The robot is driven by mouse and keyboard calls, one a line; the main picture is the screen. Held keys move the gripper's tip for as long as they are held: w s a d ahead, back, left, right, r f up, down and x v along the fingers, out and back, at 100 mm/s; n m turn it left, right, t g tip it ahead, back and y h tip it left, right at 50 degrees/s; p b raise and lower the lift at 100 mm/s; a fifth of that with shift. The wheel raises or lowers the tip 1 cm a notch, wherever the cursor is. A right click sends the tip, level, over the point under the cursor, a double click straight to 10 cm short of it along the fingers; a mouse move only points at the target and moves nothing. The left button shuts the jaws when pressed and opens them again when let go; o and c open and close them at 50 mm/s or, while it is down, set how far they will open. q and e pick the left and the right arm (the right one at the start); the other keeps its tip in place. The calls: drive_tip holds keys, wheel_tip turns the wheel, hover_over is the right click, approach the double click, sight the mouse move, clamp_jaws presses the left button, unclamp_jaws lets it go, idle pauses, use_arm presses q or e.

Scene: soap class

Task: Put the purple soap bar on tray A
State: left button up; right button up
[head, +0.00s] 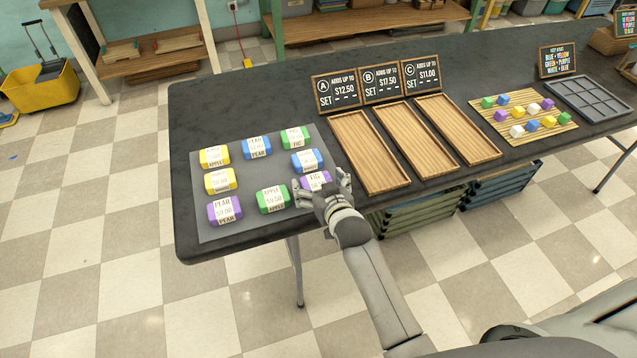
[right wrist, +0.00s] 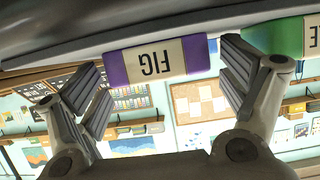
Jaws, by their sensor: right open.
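A purple soap bar with a FIG label (head: 314,178) lies at the front right of the grey mat, partly hidden by my right gripper (head: 323,187). In the right wrist view this soap bar (right wrist: 155,62) shows upside down, between and beyond the open fingers (right wrist: 165,80). The gripper is empty; contact cannot be told. Another purple soap bar, labelled PEAR (head: 225,211), lies at the mat's front left corner. My left gripper is out of view.
Yellow, blue and green soap bars lie on the grey mat (head: 215,140). A green one (head: 272,199) is just left of the FIG bar. Tray B (head: 416,139) and tray C (head: 457,129) are empty. Small coloured cubes sit on a slatted mat (head: 500,128) farther right.

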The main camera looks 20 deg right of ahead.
drive_tip(key=shift+r, duration=0.15)
drive_tip(key=shift+s+r, duration=0.1)
drive_tip(key=shift+s, duration=0.05)
drive_tip(key=v, duration=1.1)
drive_tip(key=shift+s+r, duration=0.2)
drive_tip(key=shift+s, duration=0.1)
